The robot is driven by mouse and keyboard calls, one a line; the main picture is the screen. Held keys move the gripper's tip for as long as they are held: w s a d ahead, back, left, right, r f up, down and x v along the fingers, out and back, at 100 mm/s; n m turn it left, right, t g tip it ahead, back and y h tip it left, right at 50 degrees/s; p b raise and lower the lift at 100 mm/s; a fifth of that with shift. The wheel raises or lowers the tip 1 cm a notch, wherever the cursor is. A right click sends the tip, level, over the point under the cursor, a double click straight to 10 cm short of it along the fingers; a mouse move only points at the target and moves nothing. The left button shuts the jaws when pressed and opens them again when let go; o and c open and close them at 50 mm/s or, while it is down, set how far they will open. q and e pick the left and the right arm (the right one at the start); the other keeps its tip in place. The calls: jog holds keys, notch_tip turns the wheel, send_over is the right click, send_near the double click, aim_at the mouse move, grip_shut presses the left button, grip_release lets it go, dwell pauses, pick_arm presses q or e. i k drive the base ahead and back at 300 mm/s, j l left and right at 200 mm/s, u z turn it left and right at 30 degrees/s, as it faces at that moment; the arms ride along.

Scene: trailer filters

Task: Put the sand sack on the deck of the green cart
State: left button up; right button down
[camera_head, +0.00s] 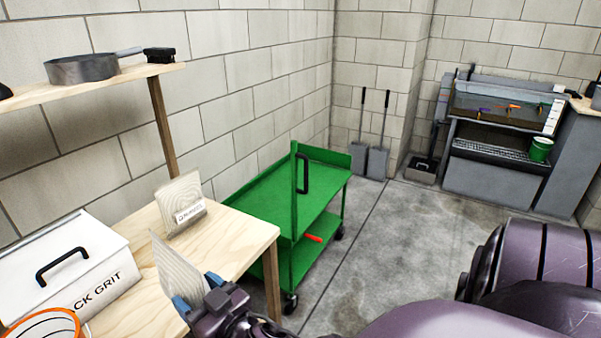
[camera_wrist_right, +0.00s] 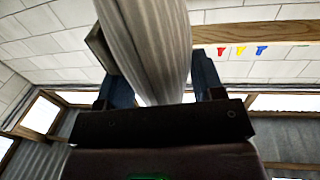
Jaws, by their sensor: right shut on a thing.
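My right gripper (camera_head: 197,292) is shut on a pale, finely striped sack (camera_head: 175,268) at the front edge of the wooden table. In the right wrist view the sack (camera_wrist_right: 158,45) stands between the two blue fingers. No label shows on its visible side, so I cannot read which sack it is. A second pale sack (camera_head: 178,192) with a small printed label leans on the table behind it. The green cart's bare deck (camera_head: 270,195) is beyond the table, with an upright green post and a black handle. My left gripper is not in view.
A white grit box (camera_head: 75,262) with a black handle and an orange-rimmed hoop (camera_head: 45,318) are at the left. A wooden shelf (camera_head: 110,78) with a grey pan is above. A red item (camera_head: 314,238) is on the cart's lower shelf. Floor right of the cart is clear.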

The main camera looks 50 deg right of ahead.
aim_at(302, 175)
jog(key=l+z, duration=0.4)
jog(key=i+l+z, duration=0.15)
jog(key=z, duration=0.3)
jog(key=i+l+z, duration=0.15)
jog(key=l+z, duration=0.25)
jog(key=i+l+z, duration=0.15)
jog(key=z, duration=0.25)
jog(key=i+l+z, duration=0.15)
jog(key=z, duration=0.3)
jog(key=i+l+z, duration=0.1)
jog(key=i+z, duration=0.35)
jog(key=i+l+u, duration=0.2)
jog(key=i, duration=0.15)
jog(key=i+u, duration=0.25)
jog(key=i+l+u, duration=0.1)
jog(key=u, duration=0.3)
jog(key=i+l+u, duration=0.25)
jog(key=u, duration=0.2)
jog(key=i+l+u, duration=0.25)
jog(key=u, duration=0.15)
